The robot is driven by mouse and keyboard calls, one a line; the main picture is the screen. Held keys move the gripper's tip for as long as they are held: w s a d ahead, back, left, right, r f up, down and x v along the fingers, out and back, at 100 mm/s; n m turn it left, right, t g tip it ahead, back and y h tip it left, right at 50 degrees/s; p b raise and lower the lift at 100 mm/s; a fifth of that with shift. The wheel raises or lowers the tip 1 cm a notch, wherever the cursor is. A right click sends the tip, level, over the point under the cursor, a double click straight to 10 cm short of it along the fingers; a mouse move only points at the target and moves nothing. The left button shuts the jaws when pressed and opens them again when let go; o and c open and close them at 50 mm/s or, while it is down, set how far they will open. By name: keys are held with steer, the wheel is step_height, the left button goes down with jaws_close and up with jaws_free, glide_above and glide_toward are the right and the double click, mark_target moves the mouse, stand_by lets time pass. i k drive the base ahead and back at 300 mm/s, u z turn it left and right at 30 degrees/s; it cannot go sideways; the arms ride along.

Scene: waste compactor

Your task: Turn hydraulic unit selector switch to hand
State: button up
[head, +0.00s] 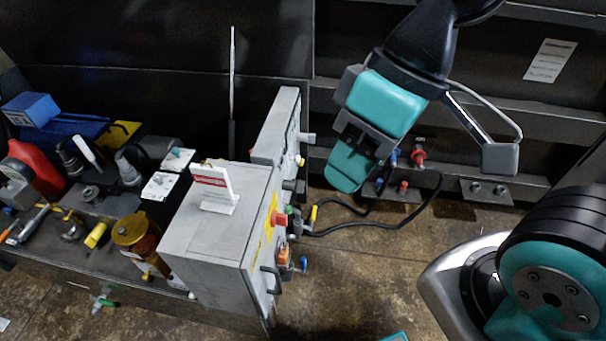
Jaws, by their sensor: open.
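A grey control box (215,225) stands left of centre, its control face seen at a steep angle. A red button (279,219) on a yellow plate, an orange part (284,256) and a blue part (304,264) stick out from that face. A second, narrower grey box (277,125) stands behind it, with a small grey knob or lever (307,137) on its right side. I cannot tell which control is the hydraulic unit selector switch or read its position. My gripper (425,125) is open and empty, up and to the right of both boxes, touching neither.
A bench at the left holds a red can (36,168), a blue box (31,108), an amber jar (135,240) and tools. Black cables (375,222) run from the box to fittings on the back wall. Brown floor is open right of the box.

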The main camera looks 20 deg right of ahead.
mark_target(298, 187)
steer(key=i, duration=0.3)
steer(key=u, duration=1.25)
steer(key=k, duration=1.3)
steer(key=z, duration=1.55)
steer(key=i, duration=1)
steer(key=u, duration=0.05)
